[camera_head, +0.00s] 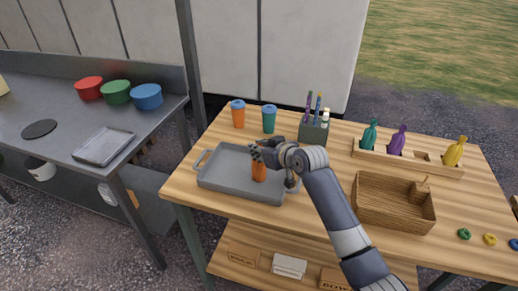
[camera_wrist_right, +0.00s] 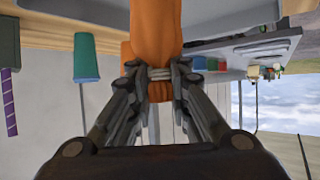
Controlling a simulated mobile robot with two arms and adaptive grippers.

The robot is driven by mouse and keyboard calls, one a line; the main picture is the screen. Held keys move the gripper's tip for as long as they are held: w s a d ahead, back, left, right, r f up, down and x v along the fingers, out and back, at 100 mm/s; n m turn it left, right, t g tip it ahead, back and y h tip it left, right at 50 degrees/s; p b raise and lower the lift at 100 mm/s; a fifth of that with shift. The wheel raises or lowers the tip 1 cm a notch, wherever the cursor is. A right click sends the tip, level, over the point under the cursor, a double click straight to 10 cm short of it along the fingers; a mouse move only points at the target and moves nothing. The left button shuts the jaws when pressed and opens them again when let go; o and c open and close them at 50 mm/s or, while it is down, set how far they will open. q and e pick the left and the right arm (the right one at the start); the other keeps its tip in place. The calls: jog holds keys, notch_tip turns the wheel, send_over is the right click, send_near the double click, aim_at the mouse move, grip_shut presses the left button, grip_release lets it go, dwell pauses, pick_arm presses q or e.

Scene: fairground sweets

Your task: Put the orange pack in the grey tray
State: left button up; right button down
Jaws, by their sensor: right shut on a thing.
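The orange pack (camera_head: 259,173) is upright in my right gripper (camera_head: 259,153), within the outline of the grey tray (camera_head: 222,183) on the wooden table. I cannot tell whether its bottom touches the tray floor. In the right wrist view the pack (camera_wrist_right: 156,30) runs up from between the closed fingers of the right gripper (camera_wrist_right: 159,72). The fingers cover part of it. The tray is otherwise empty where I can see it; my right arm hides part of its right end. My left gripper is not in view.
Behind the tray stand an orange cup (camera_head: 238,114), a teal cup (camera_head: 269,119) and a pen holder (camera_head: 313,132). A metal counter with bowls stands at left.

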jog(key=c, duration=1.5)
grip_release()
jog(key=shift+r, duration=0.2)
jog(key=shift+s+d, duration=0.2)
jog(key=b+v, duration=0.1)
jog(key=v, duration=1)
jog(key=shift+s+d+r, duration=0.1)
jog(key=shift+s, duration=0.1)
